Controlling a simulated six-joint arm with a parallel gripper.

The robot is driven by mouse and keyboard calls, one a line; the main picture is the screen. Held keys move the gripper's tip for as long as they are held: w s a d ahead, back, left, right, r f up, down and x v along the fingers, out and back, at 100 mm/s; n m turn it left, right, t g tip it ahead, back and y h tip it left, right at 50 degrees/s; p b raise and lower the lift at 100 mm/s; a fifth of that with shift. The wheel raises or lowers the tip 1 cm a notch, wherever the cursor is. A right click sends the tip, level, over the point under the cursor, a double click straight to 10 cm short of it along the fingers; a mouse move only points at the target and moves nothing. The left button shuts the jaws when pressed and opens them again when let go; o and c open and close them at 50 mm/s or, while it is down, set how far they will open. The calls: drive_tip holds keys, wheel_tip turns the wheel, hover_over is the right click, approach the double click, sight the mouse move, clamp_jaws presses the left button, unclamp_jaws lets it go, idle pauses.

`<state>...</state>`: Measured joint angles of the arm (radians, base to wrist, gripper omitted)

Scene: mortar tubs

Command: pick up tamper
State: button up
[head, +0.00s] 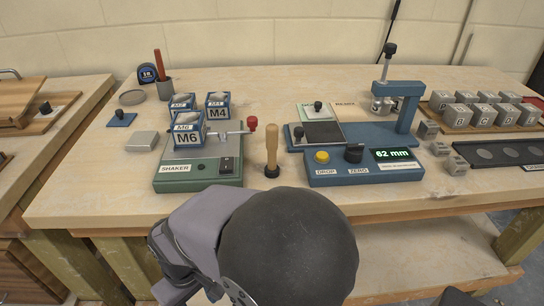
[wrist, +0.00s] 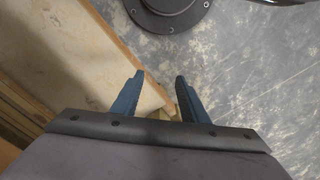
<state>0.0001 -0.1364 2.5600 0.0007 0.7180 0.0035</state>
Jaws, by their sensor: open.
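The tamper (head: 272,146) appears to be the light wooden handle with a dark foot. It stands upright on the bench between the green shaker and the blue drop device in the head view. My gripper (wrist: 159,82) shows in the wrist view with its two blue fingers apart and nothing between them. It is over the floor beside a bench edge, away from the tamper. The tamper is not seen in the wrist view. In the head view my arm fills the bottom middle, and the gripper's fingers cannot be made out.
The blue drop device (head: 375,172) stands right of the tamper. Grey cubes lie on a wooden tray (head: 457,121) at the right. Bench front left (head: 90,195) is clear.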

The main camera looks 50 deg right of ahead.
drive_tip(key=d+r+m+g+p, duration=0.1)
drive_tip(key=d+r+m+p, duration=0.2)
drive_tip(key=r+m+p, duration=1.5)
drive_tip(key=w+d+r+n+p, duration=0.2)
drive_tip(key=r+n+p, duration=0.3)
drive_tip(key=p, duration=0.1)
drive_tip(key=w+d+r+n+t+p, duration=0.1)
drive_tip(key=w+d+r+n+p, duration=0.1)
drive_tip(key=r+n+p, duration=0.3)
drive_tip(key=w+d+r+n+p, duration=0.2)
drive_tip(key=w+r+n+p, duration=0.1)
drive_tip(key=r+n+p, duration=0.3)
drive_tip(key=shift+w+d+r+h+p, duration=0.3)
drive_tip(key=shift+d+r+p, duration=0.15)
drive_tip(key=shift+p, duration=0.1)
drive_tip(key=w+d+r+n+t+p, duration=0.1)
drive_tip(key=w+d+r+n+p, duration=0.1)
drive_tip(key=d+n, duration=0.1)
drive_tip(key=g, duration=0.1)
hover_over(272, 151)
drive_tip(key=w, duration=0.2)
drive_tip(key=shift+s+d+m, duration=0.1)
drive_tip(key=shift+d+m, duration=0.15)
drive_tip(key=shift+m, duration=0.15)
drive_tip(key=shift+s+d+f, duration=0.1)
drive_tip(key=shift+s+d, duration=0.1)
drive_tip(key=shift+s, duration=0.25)
drive_tip(key=shift+f+p, duration=1.2)
drive_tip(key=shift+f, duration=2.45)
